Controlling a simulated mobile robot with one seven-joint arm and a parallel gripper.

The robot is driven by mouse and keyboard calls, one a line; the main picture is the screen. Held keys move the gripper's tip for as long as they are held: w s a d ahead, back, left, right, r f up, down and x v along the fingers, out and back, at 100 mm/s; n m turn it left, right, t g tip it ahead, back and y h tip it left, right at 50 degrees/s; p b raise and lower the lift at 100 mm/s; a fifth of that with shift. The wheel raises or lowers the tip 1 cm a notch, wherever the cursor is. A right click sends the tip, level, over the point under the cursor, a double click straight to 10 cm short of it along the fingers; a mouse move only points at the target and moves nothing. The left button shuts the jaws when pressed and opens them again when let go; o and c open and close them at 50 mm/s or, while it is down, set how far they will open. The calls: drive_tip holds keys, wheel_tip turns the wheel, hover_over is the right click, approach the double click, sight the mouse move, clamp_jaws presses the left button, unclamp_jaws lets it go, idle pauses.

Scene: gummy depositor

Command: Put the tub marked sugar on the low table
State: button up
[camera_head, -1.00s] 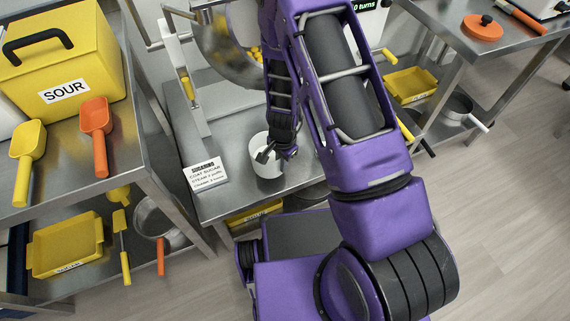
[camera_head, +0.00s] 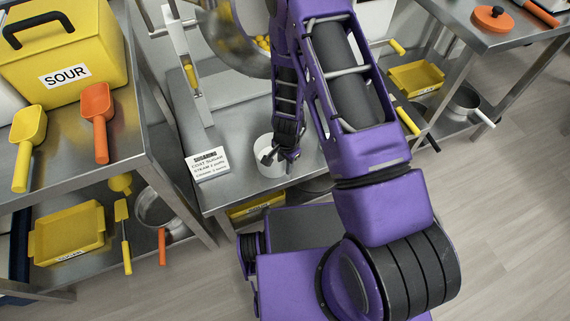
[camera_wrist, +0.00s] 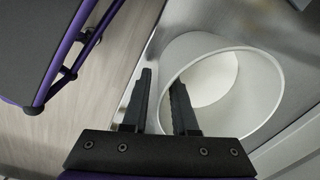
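No mark on the tub is readable from here. In the wrist view the tub (camera_wrist: 262,90) shows its wide rim and a pale inside; I cannot tell whether the white there is contents or bottom. My gripper (camera_wrist: 164,100) is open, pointing down at the tub's near rim. One finger appears outside the wall and the other over the opening, with a gap between them.
A sign card (camera_head: 206,165) stands left of the tub. A metal drum (camera_head: 238,45) with yellow pieces is behind. The left shelf holds a yellow SOUR box (camera_head: 65,60), a yellow scoop (camera_head: 27,140) and an orange scoop (camera_head: 98,115). Open floor lies right.

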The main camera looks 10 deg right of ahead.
drive_tip(key=shift+o, duration=0.4)
drive_tip(key=shift+r, duration=0.1)
drive_tip(key=shift+r+p, duration=0.2)
drive_tip(key=shift+p, duration=0.1)
wheel_tip(320, 180, up, 12)
drive_tip(key=p, duration=0.2)
drive_tip(key=shift+s+d, duration=0.15)
drive_tip(key=shift+s, duration=0.05)
drive_tip(key=shift+f, duration=0.1)
